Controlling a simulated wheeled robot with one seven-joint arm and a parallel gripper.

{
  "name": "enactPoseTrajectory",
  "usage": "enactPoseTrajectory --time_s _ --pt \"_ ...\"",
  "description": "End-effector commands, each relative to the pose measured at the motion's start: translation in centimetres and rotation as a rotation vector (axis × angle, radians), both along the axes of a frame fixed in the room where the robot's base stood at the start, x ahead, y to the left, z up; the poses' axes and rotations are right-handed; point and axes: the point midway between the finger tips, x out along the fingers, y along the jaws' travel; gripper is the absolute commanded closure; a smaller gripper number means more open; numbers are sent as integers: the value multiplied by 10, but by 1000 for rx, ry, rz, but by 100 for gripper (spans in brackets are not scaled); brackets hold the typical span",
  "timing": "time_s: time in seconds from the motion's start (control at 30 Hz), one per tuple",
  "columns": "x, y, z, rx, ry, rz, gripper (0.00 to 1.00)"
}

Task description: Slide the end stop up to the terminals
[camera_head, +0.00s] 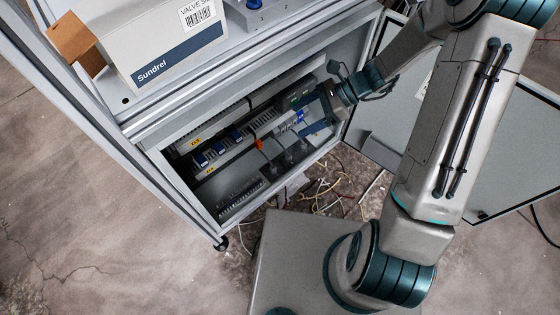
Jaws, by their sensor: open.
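Inside the open cabinet, a row of pale grey terminals (265,119) sits on a slanting rail, with a small blue piece (300,116) at its right end. An orange piece (260,143) sticks out below the row's left part. I cannot tell for sure which small part is the end stop. My gripper (328,97) is open at the right side of the cabinet opening, to the right of the blue piece. Its fingertips are small and dark here, and I cannot tell whether they touch anything.
Blue-and-white modules (218,148) stand further left on the rail. The cabinet door (475,150) stands open at right. Loose wires (335,190) lie on the floor below the opening. A Sundrel box (150,45) sits on the cabinet top.

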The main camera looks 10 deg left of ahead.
Motion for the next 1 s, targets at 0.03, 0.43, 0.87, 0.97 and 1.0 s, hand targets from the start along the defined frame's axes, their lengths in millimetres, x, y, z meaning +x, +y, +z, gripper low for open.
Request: enactPoseTrajectory --time_s 0.03,0.43,0.87,0.97,1.0 --pt "5 7 -30 31 78 -57 22" --pt "43 52 -184 259 677 -520 22" --pt "61 74 -349 482 1293 -961 22" --pt "62 75 -369 513 1368 -1013 22" --pt "62 75 -374 520 1390 -1029 22"
